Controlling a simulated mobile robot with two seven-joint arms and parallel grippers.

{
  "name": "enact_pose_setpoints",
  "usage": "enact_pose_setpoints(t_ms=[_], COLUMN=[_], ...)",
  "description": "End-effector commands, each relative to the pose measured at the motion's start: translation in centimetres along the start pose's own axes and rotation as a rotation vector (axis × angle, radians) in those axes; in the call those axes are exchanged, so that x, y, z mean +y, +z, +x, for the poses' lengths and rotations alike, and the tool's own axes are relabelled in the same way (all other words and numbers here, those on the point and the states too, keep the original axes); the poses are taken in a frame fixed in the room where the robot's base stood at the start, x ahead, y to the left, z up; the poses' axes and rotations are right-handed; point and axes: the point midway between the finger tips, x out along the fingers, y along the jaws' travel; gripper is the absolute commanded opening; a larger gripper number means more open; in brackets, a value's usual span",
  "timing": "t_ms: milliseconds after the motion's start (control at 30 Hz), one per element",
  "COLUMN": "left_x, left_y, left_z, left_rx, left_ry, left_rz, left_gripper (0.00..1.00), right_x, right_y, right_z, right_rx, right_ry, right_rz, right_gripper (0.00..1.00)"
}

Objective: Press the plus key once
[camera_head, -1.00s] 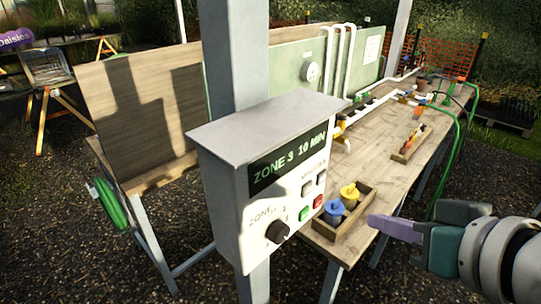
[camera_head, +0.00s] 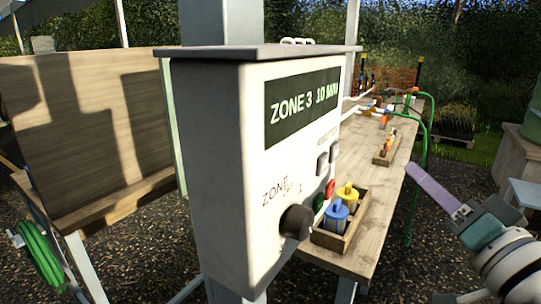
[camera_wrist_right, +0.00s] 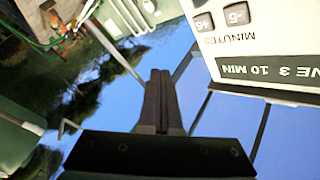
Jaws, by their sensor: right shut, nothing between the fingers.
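The plus key (camera_wrist_right: 204,21) is a grey key on the white control box, beside the minus key (camera_wrist_right: 237,13). Both show upside down in the right wrist view, near the "MINUTES" label. In the head view the plus key (camera_head: 334,152) is the right one of two small grey keys, seen at a steep angle. The box display (camera_head: 303,105) reads "ZONE 3 10 MIN". My right gripper (camera_head: 412,170) is shut and empty, to the right of the box and apart from it. Its closed fingers (camera_wrist_right: 160,78) point up in the wrist view, left of the keys. My left gripper is not in view.
The box also carries a dark zone knob (camera_head: 296,222), a green button (camera_head: 319,204) and a red button (camera_head: 331,188). A wooden tray (camera_head: 323,238) with blue and yellow parts stands on the bench (camera_head: 400,185) behind. The air between gripper and box looks clear.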

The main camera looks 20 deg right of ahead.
Motion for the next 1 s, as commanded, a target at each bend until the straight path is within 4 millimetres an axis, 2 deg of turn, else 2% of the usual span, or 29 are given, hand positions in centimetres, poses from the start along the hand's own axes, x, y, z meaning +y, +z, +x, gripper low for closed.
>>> enact_pose_setpoints(t_ms=[267, 700, 1000], left_x=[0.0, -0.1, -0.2], left_y=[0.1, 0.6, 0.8], left_z=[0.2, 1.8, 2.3], left_rx=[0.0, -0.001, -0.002], left_ry=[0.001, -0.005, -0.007], left_rz=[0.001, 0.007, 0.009], left_gripper=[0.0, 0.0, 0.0], right_x=[-0.3, -3.2, -4.4], right_y=[0.4, 3.4, 4.5], right_z=[0.4, 4.4, 6.0], right_rx=[0.0, 0.0, -0.001], right_ry=[0.0, -0.001, 0.0], right_rz=[-0.001, 0.0, 0.0], right_gripper=[0.0, 0.0, 0.0])
